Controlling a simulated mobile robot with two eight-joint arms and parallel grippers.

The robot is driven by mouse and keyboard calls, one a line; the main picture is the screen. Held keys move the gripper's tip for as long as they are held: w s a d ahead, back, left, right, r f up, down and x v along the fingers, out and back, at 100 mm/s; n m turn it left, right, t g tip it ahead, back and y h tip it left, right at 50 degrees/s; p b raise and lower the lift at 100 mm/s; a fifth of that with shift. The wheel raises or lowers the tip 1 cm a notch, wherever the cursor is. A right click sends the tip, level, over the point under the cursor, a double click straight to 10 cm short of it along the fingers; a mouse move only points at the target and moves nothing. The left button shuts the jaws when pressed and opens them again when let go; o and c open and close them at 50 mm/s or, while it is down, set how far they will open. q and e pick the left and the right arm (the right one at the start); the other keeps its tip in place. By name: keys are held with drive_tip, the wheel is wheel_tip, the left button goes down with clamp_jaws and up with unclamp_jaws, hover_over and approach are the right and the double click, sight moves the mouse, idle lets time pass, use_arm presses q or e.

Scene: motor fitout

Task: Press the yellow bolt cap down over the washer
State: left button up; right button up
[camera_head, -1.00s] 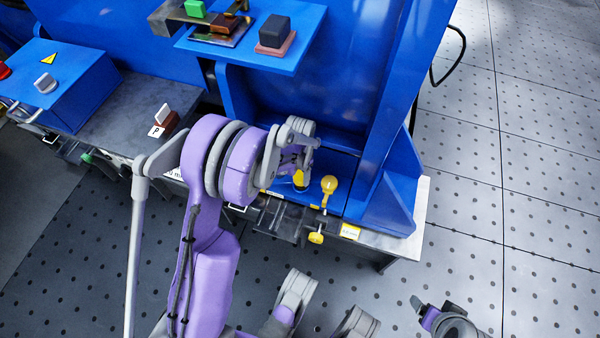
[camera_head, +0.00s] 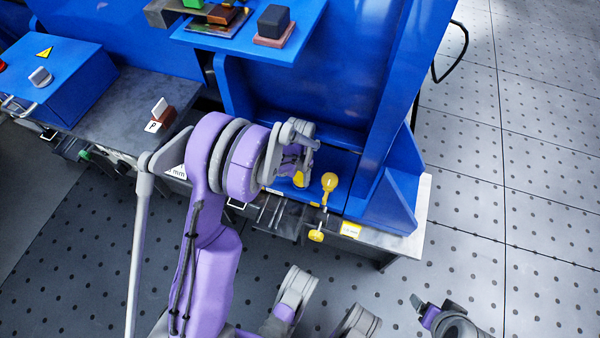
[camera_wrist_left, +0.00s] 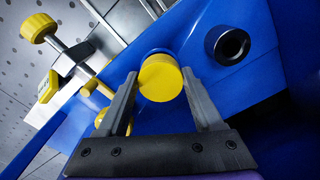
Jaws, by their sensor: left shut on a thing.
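The yellow bolt cap (camera_wrist_left: 160,78) is a round yellow disc in the left wrist view, seen from above between my left fingertips. In the head view the cap (camera_head: 299,180) shows just below the gripper, low over the blue base. My left gripper (camera_wrist_left: 160,85) is shut on the cap; it also shows in the head view (camera_head: 303,158). No washer can be made out; what lies under the cap is hidden, so I cannot tell whether it touches. A purple and grey end of what looks like my right arm (camera_head: 440,318) is at lower right; its jaw state is unclear.
A yellow-knobbed clamp (camera_head: 328,184) stands at the base's front edge, close to the right of the cap. A dark ring (camera_wrist_left: 228,45) sits on the blue surface near the cap. A blue upright wall (camera_head: 375,130) rises to the right. A blue shelf (camera_head: 300,45) overhangs behind.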

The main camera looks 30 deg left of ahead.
use_arm(q)
drive_tip(key=shift+f, duration=0.2)
drive_tip(key=shift+r, duration=0.2)
drive_tip(key=shift+r+p, duration=0.85)
drive_tip(key=shift+r, duration=0.15)
drive_tip(key=shift+f, duration=0.2)
idle(1.1)
drive_tip(key=shift+f+b, duration=0.35)
drive_tip(key=shift+b, duration=0.15)
drive_tip(key=shift+f+b, duration=0.4)
drive_tip(key=shift+f, duration=0.2)
drive_tip(key=o, duration=1.4)
drive_tip(key=shift+c, duration=0.2)
